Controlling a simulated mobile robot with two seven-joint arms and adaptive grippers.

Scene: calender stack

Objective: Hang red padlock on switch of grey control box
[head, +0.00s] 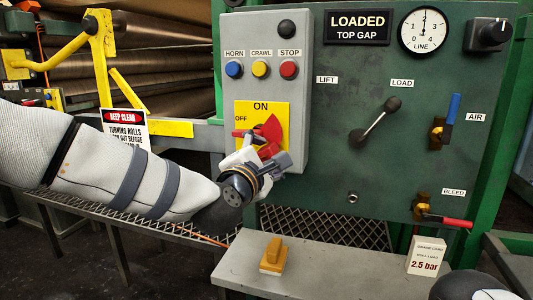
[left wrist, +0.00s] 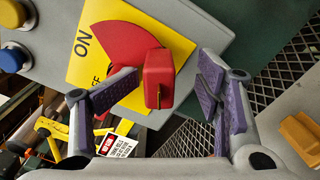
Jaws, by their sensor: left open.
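The grey control box (head: 291,108) carries a yellow ON/OFF plate (head: 279,108) with a red fan-shaped switch (head: 271,129). In the left wrist view the switch (left wrist: 126,52) lies behind the red padlock (left wrist: 158,80). The padlock's block-shaped body hangs at the switch, with a small brass-coloured mark low on it. Its shackle is hidden, so I cannot tell how it is seated. My left gripper (head: 262,155) is at the switch, open, its purple-padded fingers (left wrist: 172,88) on either side of the padlock with gaps showing. My right gripper is out of view.
A green panel (head: 440,75) to the right carries a lever, a gauge and valve handles. Below is a grey ledge (head: 330,278) with a yellow block (head: 273,255) and a "2.5 bar" card (head: 426,255). A yellow frame (head: 100,40) and a warning sign (head: 125,128) stand left.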

